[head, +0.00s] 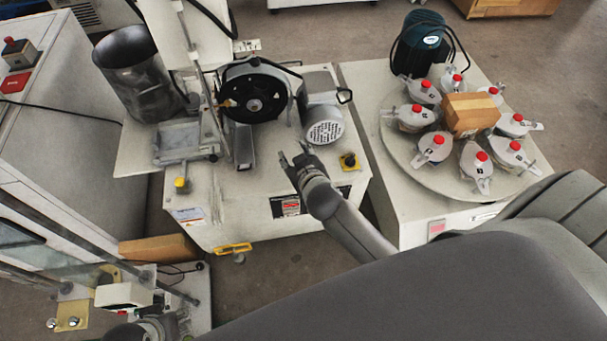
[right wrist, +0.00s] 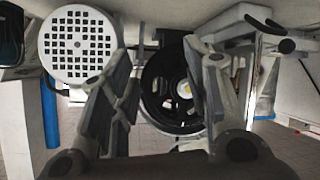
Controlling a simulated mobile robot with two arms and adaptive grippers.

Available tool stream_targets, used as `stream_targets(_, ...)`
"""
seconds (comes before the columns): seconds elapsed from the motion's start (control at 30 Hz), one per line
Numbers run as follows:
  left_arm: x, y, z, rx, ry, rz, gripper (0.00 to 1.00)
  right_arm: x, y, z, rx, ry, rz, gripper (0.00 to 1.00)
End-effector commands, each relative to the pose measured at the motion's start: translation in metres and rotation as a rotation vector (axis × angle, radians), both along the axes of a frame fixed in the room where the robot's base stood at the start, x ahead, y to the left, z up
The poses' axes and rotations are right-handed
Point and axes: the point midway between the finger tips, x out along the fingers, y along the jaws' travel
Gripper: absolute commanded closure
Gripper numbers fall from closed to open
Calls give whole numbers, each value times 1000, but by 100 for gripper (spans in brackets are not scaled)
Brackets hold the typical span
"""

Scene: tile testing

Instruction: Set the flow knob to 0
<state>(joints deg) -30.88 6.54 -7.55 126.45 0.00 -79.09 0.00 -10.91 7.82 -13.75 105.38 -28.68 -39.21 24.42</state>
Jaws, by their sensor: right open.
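My right gripper (head: 295,155) is open and empty above the front of the white machine (head: 250,212). Its two fingers also show apart in the right wrist view (right wrist: 162,75), with the black wheel between and behind them. The black wheel (head: 270,88) with a pale hub stands behind the gripper. My left gripper is not clearly seen.
A grey motor with a perforated end cover (head: 325,131) stands just behind and right of the gripper; the cover also shows in the right wrist view (right wrist: 75,45). A round platform (head: 400,163) with several red-capped vessels is at right. A dark bucket (head: 140,75) stands left.

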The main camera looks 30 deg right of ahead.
Motion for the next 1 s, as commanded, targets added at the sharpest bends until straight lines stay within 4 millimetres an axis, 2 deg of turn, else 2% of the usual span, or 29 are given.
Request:
stream_targets(0.2,0,0,4,0,0,0,60,-21,-3,-31,5,101,-1,56)
stream_targets(0.4,0,0,5,0,0,0,60,-33,-3,-47,6,151,0,56)
stream_targets(0.9,0,0,5,0,0,0,60,-35,-3,-49,7,159,1,56)
stream_targets(1.0,0,0,3,0,0,0,60,-29,-6,-45,8,137,12,56)
